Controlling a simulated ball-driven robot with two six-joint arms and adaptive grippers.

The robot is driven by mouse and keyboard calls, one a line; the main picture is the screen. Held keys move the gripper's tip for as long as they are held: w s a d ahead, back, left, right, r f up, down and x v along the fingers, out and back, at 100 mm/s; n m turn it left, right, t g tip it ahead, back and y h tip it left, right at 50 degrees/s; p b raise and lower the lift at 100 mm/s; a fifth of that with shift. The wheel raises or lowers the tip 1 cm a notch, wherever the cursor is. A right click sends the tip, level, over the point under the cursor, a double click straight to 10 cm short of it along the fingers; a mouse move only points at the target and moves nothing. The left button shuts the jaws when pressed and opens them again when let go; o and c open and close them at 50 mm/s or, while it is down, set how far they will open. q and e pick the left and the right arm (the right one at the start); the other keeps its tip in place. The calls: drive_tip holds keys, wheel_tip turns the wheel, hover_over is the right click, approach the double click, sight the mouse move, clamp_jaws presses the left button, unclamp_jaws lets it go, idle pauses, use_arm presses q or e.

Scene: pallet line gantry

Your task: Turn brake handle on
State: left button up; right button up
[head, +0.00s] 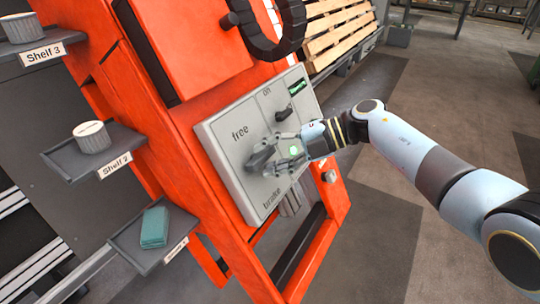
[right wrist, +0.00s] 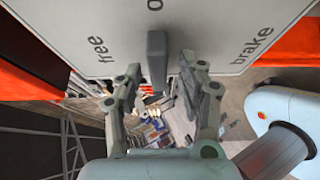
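The grey panel (head: 221,138) on the orange frame carries the words "free", "brake" and "on". It also shows in the right wrist view (right wrist: 105,20). There, the dark grey brake handle (right wrist: 157,58) stands between the words "free" and "brake". My right gripper (head: 262,158) is in front of the lower panel and hides most of the handle in the head view. In the right wrist view its fingers (right wrist: 160,70) are apart, one on each side of the handle, with gaps visible. My left gripper is not in view.
A small black knob (head: 284,113) sits on the panel near a green display (head: 296,87). Labelled shelves at the left hold two round tins and a green block (head: 154,227). The floor at the right is open.

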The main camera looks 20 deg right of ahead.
drive_tip(key=v, duration=1.2)
idle(0.3)
drive_tip(key=s+f+m+t+h, duration=0.2)
drive_tip(key=s+f+m, duration=0.4)
drive_tip(key=f, duration=0.3)
drive_tip(key=s+a+f+m+t+h, duration=0.1)
drive_tip(key=s+f+m+t+h, duration=0.15)
drive_tip(key=s+f+m, duration=0.55)
drive_tip(key=s+f+m+t+h, duration=0.25)
drive_tip(key=s+f+m, duration=0.25)
drive_tip(key=f, duration=0.6)
drive_tip(key=s+d+f+m+g+h, duration=0.1)
drive_tip(key=s+f, duration=0.4)
drive_tip(key=s, duration=0.5)
drive_tip(key=s+d+f+m+g+h, duration=0.1)
drive_tip(key=s+f+m+g+h, duration=0.2)
drive_tip(key=s, duration=0.8)
drive_tip(key=s+d+f+m+g+h, duration=0.2)
drive_tip(key=s+f+m+g, duration=0.4)
drive_tip(key=s, duration=0.5)
wheel_tip(320, 180, down, 2)
drive_tip(key=shift+f+g+p, duration=0.1)
drive_tip(key=shift+g+p, duration=0.3)
drive_tip(key=shift+g, duration=0.1)
drive_tip(key=shift+s, duration=0.15)
